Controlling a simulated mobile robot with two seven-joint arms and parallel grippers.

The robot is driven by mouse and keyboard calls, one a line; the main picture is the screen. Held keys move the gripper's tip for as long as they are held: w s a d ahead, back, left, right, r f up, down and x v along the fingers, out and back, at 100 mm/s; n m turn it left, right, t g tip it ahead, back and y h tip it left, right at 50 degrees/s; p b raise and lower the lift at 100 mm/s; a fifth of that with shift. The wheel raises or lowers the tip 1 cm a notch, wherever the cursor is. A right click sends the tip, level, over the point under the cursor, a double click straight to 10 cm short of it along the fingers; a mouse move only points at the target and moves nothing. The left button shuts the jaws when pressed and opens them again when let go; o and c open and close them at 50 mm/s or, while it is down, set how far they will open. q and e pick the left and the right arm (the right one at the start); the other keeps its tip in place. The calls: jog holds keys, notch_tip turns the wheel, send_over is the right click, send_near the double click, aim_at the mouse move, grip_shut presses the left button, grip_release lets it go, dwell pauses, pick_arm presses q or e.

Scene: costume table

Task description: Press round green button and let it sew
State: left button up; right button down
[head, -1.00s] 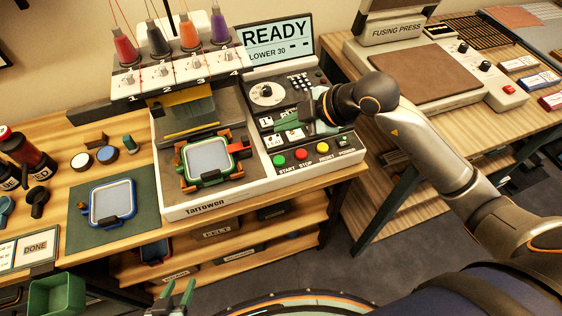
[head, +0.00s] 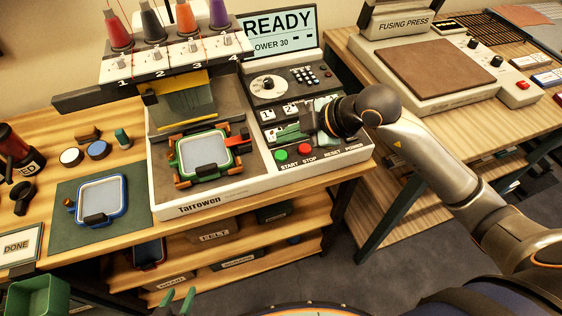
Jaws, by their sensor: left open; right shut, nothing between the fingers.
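The embroidery machine (head: 190,211) stands on the wooden table, its screen (head: 280,27) reading READY and "LOWER 30". The round green START button (head: 281,155) is at the lower left of its panel, beside the red STOP button (head: 309,152). A green hoop (head: 187,148) with pale fabric is set in the machine under the head. My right gripper (head: 275,136) is shut and empty, its green fingers over the panel, pointing left just above the green button; contact is not visible. It hides the yellow RESET button. My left gripper (head: 178,301) is open at the bottom edge, mostly out of view.
A blue hoop (head: 80,219) lies on a green mat (head: 64,233) left of the machine. Small spools and a dark bottle stand further left, near a DONE card (head: 18,247). A fusing press (head: 440,77) stands on the right table. A gap of floor separates the tables.

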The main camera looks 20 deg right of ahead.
aim_at(287, 156)
notch_tip(287, 156, down, 2)
jog(key=shift+f+b, duration=0.15)
jog(key=shift+b, duration=0.25)
jog(key=shift+f, duration=0.15)
pick_arm(q)
jog(key=shift+w+d+f, duration=0.2)
jog(key=shift+d+f, duration=0.15)
jog(key=shift+d, duration=0.25)
jog(key=shift+a+f, duration=0.2)
jog(key=shift+a, duration=0.05)
jog(key=shift+d, duration=0.1)
pick_arm(e)
jog(key=shift+f, duration=0.15)
dwell(0.6)
jog(key=shift+f, duration=0.3)
